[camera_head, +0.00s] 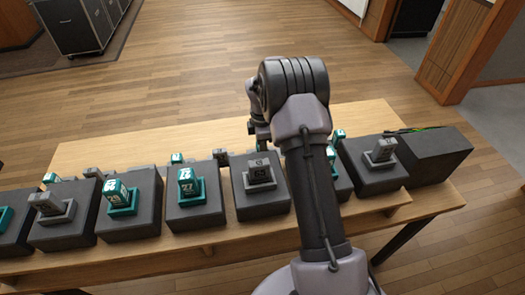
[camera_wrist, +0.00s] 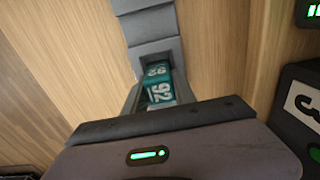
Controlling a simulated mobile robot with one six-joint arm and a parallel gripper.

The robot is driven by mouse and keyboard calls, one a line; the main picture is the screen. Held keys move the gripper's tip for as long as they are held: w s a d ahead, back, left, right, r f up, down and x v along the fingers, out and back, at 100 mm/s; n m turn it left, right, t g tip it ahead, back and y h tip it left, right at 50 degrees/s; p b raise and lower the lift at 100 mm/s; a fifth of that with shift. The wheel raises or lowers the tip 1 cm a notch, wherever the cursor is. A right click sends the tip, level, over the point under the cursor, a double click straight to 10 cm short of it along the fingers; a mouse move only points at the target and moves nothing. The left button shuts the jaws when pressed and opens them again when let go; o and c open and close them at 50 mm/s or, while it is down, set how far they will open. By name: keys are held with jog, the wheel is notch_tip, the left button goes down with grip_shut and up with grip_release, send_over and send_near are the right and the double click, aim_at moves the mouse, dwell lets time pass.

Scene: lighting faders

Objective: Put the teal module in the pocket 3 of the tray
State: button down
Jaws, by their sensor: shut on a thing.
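My gripper (camera_wrist: 157,80) shows in the wrist view, shut on a teal module (camera_wrist: 160,88) with white digits on its faces. Its dark parts hide the module's sides and lower end. In the head view my arm hides the gripper and the held module. A black block (camera_wrist: 303,103) with a white label reading 3 is at the right edge of the wrist view, apart from the gripper. I cannot tell whether it belongs to the tray, and no pocket opening shows clearly.
Dark grey boxes stand in a row on the wooden table (camera_head: 85,258). They carry teal modules (camera_head: 187,183) and grey modules (camera_head: 261,173) in sockets. A box (camera_head: 430,152) at the far right has no module on top. Small teal and grey pieces show behind the row.

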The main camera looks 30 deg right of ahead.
jog(key=shift+r, duration=0.15)
jog(key=c, duration=1)
grip_release()
jog(key=shift+d, duration=0.1)
